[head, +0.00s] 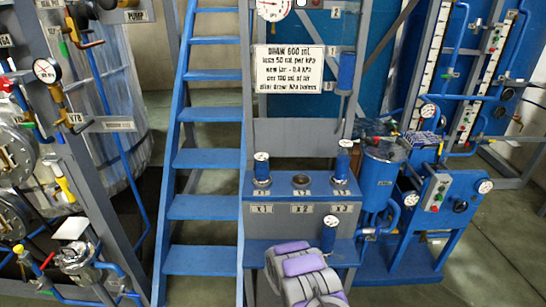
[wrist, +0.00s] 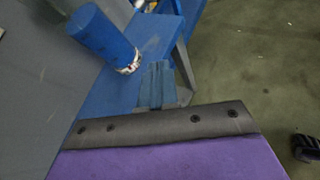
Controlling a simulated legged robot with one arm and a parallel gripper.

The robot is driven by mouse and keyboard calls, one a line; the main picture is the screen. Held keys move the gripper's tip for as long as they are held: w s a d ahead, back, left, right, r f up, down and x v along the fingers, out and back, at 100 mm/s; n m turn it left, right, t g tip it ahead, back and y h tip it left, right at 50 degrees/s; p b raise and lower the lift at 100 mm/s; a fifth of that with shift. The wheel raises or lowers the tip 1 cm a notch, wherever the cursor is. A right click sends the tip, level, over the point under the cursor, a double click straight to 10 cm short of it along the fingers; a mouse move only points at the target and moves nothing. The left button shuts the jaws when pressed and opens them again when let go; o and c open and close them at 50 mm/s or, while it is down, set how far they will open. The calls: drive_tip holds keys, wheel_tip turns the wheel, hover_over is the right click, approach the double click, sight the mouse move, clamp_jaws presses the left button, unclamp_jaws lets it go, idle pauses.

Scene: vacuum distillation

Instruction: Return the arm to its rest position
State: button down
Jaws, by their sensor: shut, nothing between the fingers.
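My arm, purple and grey, is folded at the bottom centre of the head view. A blue cylinder (head: 329,236) with a white dial top stands on the lower shelf, apart from my gripper. A blue cylinder with a silver collar (wrist: 104,38) shows in the wrist view, beyond the gripper.
The grey rack (head: 301,219) has blue cylinders at X1 (head: 262,168) and X3 (head: 342,165); its X2 socket (head: 301,181) looks empty. A blue ladder (head: 206,158) stands at left. Piping and a valve skid (head: 80,262) are further left. A blue pump unit (head: 385,180) stands right. Open floor (head: 485,240) lies lower right.

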drive_tip(key=s+d+r+m+g+h, duration=0.1)
drive_tip(key=s+d+r+m+g, duration=0.2)
drive_tip(key=r, duration=0.6)
drive_tip(key=s+d+r+m+g, duration=0.1)
drive_tip(key=s+d+r+m, duration=0.3)
drive_tip(key=r, duration=0.4)
drive_tip(key=s+d+r+m+g+h, duration=0.15)
drive_tip(key=s+r+m, duration=0.3)
drive_tip(key=r, duration=0.45)
drive_tip(key=s+r+m+g+y, duration=0.45)
drive_tip(key=s+r, duration=0.45)
drive_tip(key=s, duration=0.6)
drive_tip(key=s+a+r+m+y, duration=0.3)
drive_tip(key=s+a, duration=0.4)
drive_tip(key=s, duration=0.5)
drive_tip(key=s+a+r+m+y, duration=0.3)
drive_tip(key=s+a, duration=0.4)
drive_tip(key=s, duration=0.5)
drive_tip(key=shift+s+a+r+m+t+y, duration=0.15)
drive_tip(key=shift+s+a+m+t+y, duration=0.2)
drive_tip(key=shift+m+y, duration=0.35)
